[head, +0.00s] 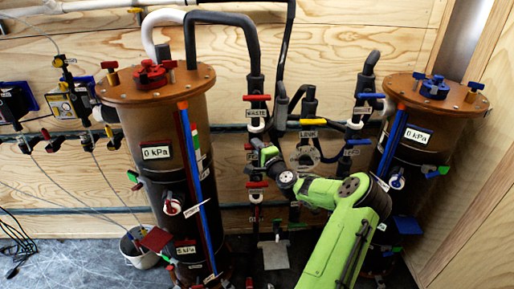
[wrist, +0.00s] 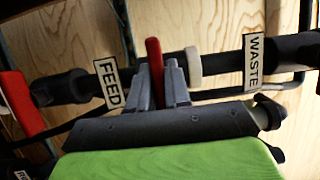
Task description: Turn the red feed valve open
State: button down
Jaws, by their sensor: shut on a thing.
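The red feed valve handle (wrist: 153,55) shows in the wrist view between my two grey fingers, just beside the FEED label (wrist: 110,83). The handle points across the dark pipe rather than along it. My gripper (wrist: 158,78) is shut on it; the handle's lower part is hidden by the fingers.
Another red handle (wrist: 14,100) lies at the left in the wrist view. In the head view the brown left tank (head: 160,115) stands close beside the pipe, and the right tank (head: 428,125) is beyond my green arm. Other valves and pipes crowd the plywood wall.

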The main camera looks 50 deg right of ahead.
dwell(0.3)
jog(key=n+g, duration=0.1)
jog(key=n, duration=0.2)
jog(key=shift+g, duration=0.3)
jog(key=n+g+b, duration=0.1)
jog(key=n, duration=0.3)
jog(key=shift+g, duration=0.4)
jog(key=n+g+h+b, duration=0.1)
jog(key=n+g+b, duration=0.1)
jog(key=n, duration=0.1)
jog(key=shift+f, duration=0.1)
jog(key=n+g+h+b, duration=0.1)
jog(key=n+b, duration=0.2)
jog(key=shift+g, duration=0.4)
jog(key=shift+n, duration=0.3)
jog(key=c, duration=1.2)
grip_release()
jog(key=shift+o, duration=0.2)
